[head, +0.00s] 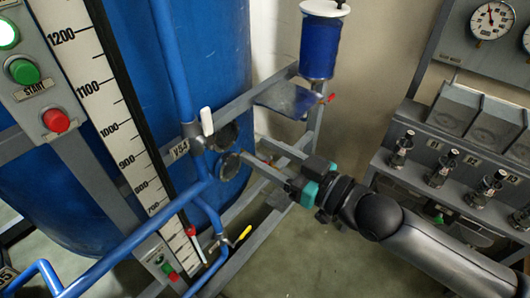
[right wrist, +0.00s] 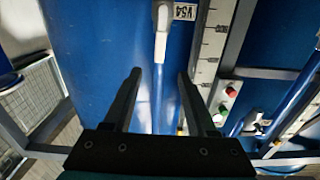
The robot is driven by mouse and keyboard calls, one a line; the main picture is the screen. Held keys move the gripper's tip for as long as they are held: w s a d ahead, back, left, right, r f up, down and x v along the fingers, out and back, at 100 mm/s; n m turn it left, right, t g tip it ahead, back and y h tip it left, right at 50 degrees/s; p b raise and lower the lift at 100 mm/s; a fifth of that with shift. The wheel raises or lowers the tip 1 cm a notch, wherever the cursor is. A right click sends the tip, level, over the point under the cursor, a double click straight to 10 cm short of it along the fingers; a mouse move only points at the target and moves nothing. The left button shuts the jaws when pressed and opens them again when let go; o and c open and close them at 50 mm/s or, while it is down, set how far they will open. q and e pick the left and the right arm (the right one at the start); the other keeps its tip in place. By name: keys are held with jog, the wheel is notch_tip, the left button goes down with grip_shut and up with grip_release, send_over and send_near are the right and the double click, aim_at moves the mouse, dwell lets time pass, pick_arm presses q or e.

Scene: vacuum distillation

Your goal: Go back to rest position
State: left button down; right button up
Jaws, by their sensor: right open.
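My right gripper (head: 254,148) reaches in from the right in the head view. Its two fingers are apart, with nothing held between them. They point toward a valve labelled V54 (head: 180,149) with a white lever handle (head: 207,121), which points up. In the head view the fingertips are to the right of the handle and apart from it. In the right wrist view the handle (right wrist: 161,35) and its blue pipe show beyond the open fingers (right wrist: 158,78). My left gripper is not in view.
A large blue tank (head: 120,60) stands behind the valve and pipes. A grey frame carries a blue container (head: 319,45) above my right gripper. A scale (head: 110,110) and a button panel (head: 40,80) are at left. Gauges and a valve rack (head: 440,165) are at right.

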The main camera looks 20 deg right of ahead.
jog(key=shift+f, duration=0.1)
dwell(0.4)
jog(key=s+d+f+m+g+h+b, duration=0.1)
jog(key=d+f+h+b, duration=0.25)
jog(key=f, duration=0.95)
jog(key=d+f+m+g+h+b, duration=0.15)
jog(key=d+f, duration=0.35)
jog(key=f, duration=0.8)
jog(key=s+d+f+m+g+h+b, duration=0.15)
jog(key=d+f+h+b, duration=0.25)
jog(key=f, duration=0.9)
jog(key=s+f+g+h+b, duration=0.1)
jog(key=s+f+g+b, duration=0.1)
jog(key=s+f, duration=0.7)
jog(key=s+f+g+b, duration=0.25)
jog(key=s+f, duration=0.25)
jog(key=f, duration=0.8)
jog(key=s+a+f+g+b, duration=0.1)
jog(key=s+a+f+g, duration=0.1)
jog(key=s+f, duration=0.3)
jog(key=s+a+f+g+b, duration=0.2)
jog(key=s+f, duration=0.3)
jog(key=s, duration=0.9)
jog(key=shift+a+f+g+h, duration=0.2)
jog(key=shift+g+h, duration=0.1)
jog(key=shift+g, duration=0.25)
